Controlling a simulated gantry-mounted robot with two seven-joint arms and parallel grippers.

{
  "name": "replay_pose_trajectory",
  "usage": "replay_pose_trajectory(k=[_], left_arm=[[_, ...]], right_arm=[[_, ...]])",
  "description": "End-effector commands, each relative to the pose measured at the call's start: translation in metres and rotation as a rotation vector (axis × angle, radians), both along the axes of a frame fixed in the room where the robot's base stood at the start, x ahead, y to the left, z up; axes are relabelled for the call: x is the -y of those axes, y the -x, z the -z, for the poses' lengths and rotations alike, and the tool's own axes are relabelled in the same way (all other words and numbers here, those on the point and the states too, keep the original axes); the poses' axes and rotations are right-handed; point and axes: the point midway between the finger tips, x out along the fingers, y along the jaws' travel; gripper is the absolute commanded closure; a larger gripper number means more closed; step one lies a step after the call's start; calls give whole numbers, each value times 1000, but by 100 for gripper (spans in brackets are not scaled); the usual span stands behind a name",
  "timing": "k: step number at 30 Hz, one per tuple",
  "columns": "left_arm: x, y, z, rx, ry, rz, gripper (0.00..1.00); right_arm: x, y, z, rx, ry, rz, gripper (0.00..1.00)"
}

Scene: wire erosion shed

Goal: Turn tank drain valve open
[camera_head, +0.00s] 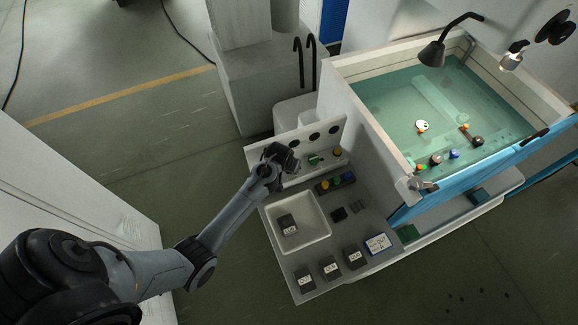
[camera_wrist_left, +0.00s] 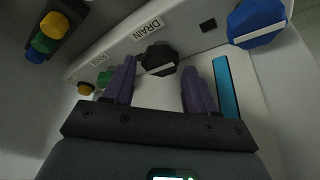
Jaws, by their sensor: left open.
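The drain valve is a black knob (camera_wrist_left: 160,58) with a pale pointer bar. It sits on a pale panel beside a label (camera_wrist_left: 147,30) reading DRAIN. My left gripper (camera_wrist_left: 159,88) is open, its two purple fingers pointing at the panel with the black knob showing between and just beyond their tips. I cannot tell whether the fingertips touch it. In the head view my left gripper (camera_head: 280,157) is at the back panel of the side bench, and I cannot make out the black knob there. My right gripper is not in view.
A large blue knob (camera_wrist_left: 257,22) is right of the black one; small green (camera_wrist_left: 105,77) and yellow (camera_wrist_left: 86,88) knobs are left. A white tray (camera_head: 327,228) and several labelled dark blocks lie on the bench. A water-filled tank (camera_head: 345,98) stands to the right.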

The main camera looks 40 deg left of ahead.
Motion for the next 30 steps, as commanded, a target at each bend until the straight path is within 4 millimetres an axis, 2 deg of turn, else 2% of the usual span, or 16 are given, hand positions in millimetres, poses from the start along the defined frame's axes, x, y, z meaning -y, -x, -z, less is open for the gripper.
replay_pose_trajectory(k=[6, 16, 24, 30], left_arm=[[-1, -4, 12, -2, 1, -1, 43], [-2, -5, 14, 0, 0, 0, 43], [-1, -5, 14, -1, 0, 0, 84], [-1, -5, 13, -1, 0, -11, 84]], right_arm=[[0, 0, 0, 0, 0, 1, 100], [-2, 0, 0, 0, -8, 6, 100], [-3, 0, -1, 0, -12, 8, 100], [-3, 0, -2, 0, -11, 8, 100]])
